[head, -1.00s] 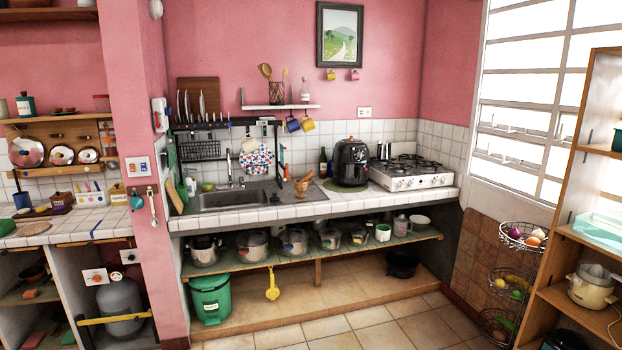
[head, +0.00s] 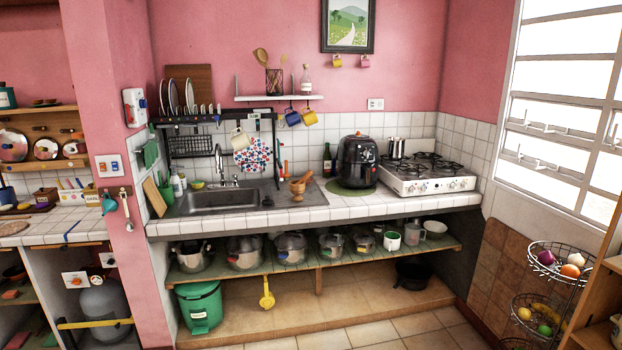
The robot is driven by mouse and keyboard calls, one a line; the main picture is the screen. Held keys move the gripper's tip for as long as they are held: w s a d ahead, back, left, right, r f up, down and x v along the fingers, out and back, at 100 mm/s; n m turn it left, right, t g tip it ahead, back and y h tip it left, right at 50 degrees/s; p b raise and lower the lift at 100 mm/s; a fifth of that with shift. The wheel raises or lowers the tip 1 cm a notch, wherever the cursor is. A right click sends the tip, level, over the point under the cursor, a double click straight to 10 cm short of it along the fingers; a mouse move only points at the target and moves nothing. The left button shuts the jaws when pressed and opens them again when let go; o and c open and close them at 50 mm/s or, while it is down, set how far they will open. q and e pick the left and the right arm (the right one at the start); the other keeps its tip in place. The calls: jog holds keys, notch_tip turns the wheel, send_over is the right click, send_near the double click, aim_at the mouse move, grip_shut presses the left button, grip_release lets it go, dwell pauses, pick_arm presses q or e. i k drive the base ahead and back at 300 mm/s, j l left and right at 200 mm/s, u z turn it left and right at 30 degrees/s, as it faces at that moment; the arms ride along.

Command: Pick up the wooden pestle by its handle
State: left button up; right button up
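Neither of my grippers shows in the head view.
A black air fryer (head: 357,164) stands right of the mortar, with a white gas stove (head: 428,177) beyond it. The sink (head: 216,201) and dish rack (head: 214,121) are to the left. The counter edge (head: 310,216) before the mortar is clear. Open floor (head: 405,331) lies in front.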

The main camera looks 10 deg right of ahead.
aim_at(310, 172)
jog(key=i+l, duration=0.35)
jog(key=l, duration=0.15)
jog(key=i+l, duration=0.3)
jog(key=l, duration=0.2)
jog(key=i+l, duration=0.35)
jog(key=l, duration=0.15)
jog(key=i+l+z, duration=0.1)
jog(key=i, duration=0.5)
jog(key=i+l+z, duration=0.15)
jog(key=i+l, duration=0.15)
jog(key=i, duration=0.3)
